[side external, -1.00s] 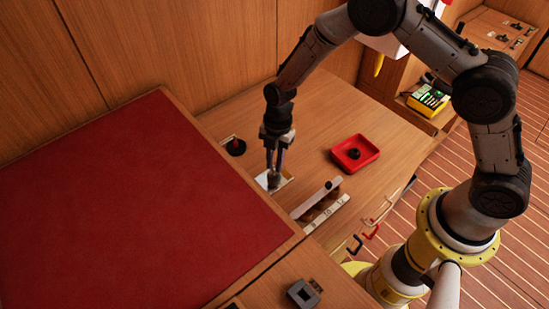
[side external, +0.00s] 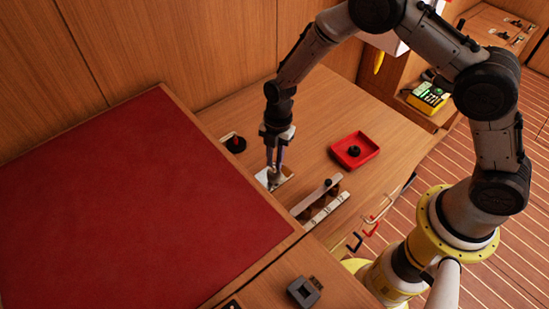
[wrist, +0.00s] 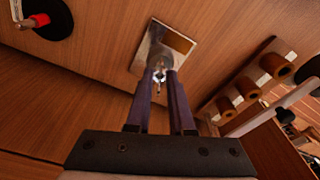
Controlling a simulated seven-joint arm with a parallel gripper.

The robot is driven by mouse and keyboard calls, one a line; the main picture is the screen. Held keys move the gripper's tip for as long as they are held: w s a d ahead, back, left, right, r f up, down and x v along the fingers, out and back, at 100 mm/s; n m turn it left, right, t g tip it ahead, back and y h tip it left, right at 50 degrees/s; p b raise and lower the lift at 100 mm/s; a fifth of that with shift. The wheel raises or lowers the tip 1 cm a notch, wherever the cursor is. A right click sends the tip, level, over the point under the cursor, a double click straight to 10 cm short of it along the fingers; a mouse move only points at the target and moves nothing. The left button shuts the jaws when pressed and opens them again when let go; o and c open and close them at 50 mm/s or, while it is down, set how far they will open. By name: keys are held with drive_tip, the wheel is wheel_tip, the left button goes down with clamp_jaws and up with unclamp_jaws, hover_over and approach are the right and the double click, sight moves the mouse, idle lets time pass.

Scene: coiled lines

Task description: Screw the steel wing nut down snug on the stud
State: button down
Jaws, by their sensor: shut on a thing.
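The steel wing nut (wrist: 159,76) is a small bright shape between my fingertips in the wrist view. My gripper (wrist: 159,80) is shut on it, fingers pointing at the steel plate (wrist: 152,50) on the wooden bench. In the side view my gripper (side external: 273,172) reaches down over the same plate (side external: 287,173). The stud is hidden by the fingers and nut, so I cannot tell how far down the nut sits.
A red tray (side external: 367,140) with a dark round part stands right of the plate. A black disc with a red post (side external: 235,143) is at the left. A rack with brown cylinders (wrist: 248,88) is close by. A red-topped surface (side external: 130,200) fills the left.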

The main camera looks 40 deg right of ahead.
drive_tip(key=shift+f, duration=0.2)
drive_tip(key=shift+f, duration=0.6)
